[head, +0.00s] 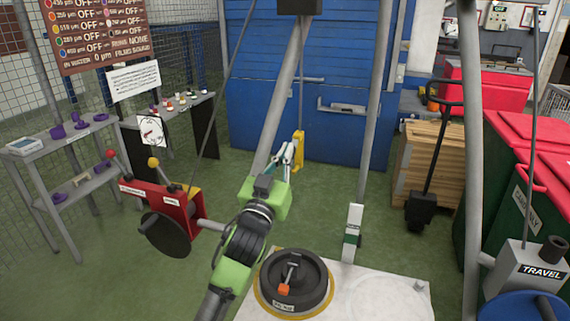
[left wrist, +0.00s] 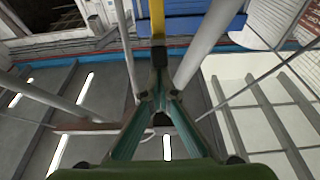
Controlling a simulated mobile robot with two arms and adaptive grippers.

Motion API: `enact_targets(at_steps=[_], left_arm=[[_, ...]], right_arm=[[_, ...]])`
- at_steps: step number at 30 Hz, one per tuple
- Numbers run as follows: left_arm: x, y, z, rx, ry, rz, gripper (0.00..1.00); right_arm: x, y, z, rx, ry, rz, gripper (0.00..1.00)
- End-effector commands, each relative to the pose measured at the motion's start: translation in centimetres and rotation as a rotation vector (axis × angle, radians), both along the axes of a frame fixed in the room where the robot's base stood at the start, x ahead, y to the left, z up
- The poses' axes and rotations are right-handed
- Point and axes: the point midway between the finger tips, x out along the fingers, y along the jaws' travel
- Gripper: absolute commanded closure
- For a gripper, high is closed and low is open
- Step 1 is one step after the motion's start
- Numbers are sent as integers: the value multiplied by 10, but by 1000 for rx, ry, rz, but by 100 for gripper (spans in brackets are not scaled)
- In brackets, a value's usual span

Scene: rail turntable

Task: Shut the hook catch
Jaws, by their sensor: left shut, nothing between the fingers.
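A yellow hook block (head: 298,148) hangs upright below the boom, in front of the blue doors. Its hook catch is too small to make out in the head view. My left gripper (head: 289,153) is shut and empty, close to the left side of the yellow block. In the left wrist view the gripper's fingers (left wrist: 160,97) come together at the tips. A yellow part of the hook block (left wrist: 157,18), with a dark piece under it, shows beyond them. I cannot tell whether the fingers touch it. My right gripper is not in view.
A grey boom (head: 285,95) slants up beside the hook. A red winch box (head: 168,203) stands left of my arm. A black turntable (head: 293,280) sits on a white base below. A TRAVEL control box (head: 535,270) is at the right. Green floor is free around the hook.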

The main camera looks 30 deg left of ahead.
Motion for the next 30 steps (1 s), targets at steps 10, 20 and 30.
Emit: enact_targets(at_steps=[10,20,30], left_arm=[[2,1,-26,-1,1,1,100],[0,0,-28,2,1,0,100],[-48,-11,-44,-1,4,0,100]], right_arm=[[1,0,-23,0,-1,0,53],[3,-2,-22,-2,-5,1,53],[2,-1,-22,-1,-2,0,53]])
